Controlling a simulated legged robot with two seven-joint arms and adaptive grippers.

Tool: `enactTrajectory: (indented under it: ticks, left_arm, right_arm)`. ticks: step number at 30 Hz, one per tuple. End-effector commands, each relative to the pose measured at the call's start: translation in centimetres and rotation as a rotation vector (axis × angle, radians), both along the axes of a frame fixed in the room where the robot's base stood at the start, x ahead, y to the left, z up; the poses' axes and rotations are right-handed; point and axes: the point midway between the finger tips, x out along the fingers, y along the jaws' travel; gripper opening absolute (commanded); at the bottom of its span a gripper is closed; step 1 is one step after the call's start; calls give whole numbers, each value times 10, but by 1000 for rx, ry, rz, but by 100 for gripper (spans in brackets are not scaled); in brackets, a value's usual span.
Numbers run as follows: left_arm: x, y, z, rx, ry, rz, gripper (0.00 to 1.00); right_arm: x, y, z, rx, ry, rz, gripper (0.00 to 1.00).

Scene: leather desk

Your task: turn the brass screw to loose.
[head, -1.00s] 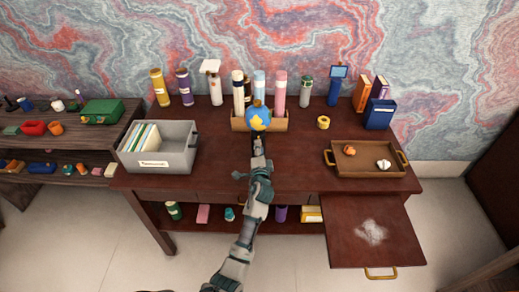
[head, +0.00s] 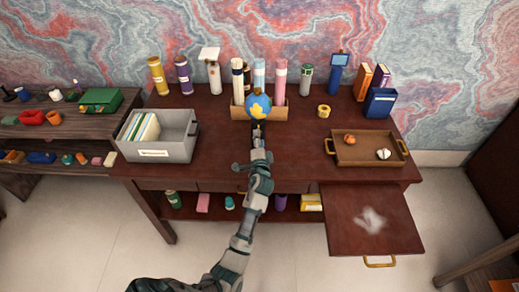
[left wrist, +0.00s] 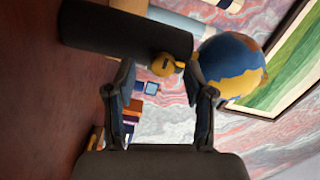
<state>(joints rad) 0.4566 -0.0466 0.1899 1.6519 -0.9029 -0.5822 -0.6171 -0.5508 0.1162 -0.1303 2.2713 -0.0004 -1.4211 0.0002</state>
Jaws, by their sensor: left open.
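The brass screw (left wrist: 163,64) is a small round yellow knob on the side of a dark cylinder (left wrist: 125,30) in the left wrist view. A blue and yellow globe (left wrist: 232,68) sits at the end of that cylinder. In the head view the globe (head: 259,106) stands at the back middle of the desk. My left gripper (left wrist: 158,82) is open, its fingertips on either side of the screw's line, with the screw just beyond them. I cannot tell whether they touch it. In the head view the left gripper (head: 258,130) is just in front of the globe. My right gripper is not in view.
Several bottles and a tan holder (head: 240,112) stand behind the globe. A grey file box (head: 178,150) is to the left. A brown tray (head: 350,157) and a yellow tape roll (head: 323,111) are to the right. An open drawer (head: 345,230) juts out at front right.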

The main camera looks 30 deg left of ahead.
Motion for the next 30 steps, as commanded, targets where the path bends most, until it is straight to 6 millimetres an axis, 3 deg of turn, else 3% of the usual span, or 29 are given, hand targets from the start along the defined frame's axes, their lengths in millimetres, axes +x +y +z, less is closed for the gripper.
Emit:
enactTrajectory:
  ticks: [9,15,30]
  left_arm:
    - [-57,-40,-3,-4,3,-1,53]
    - [-80,-57,-3,-3,6,-1,53]
    - [-86,-61,-3,-2,5,1,53]
  right_arm:
    - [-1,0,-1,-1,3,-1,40]
    - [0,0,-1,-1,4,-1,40]
    - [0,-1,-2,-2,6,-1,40]
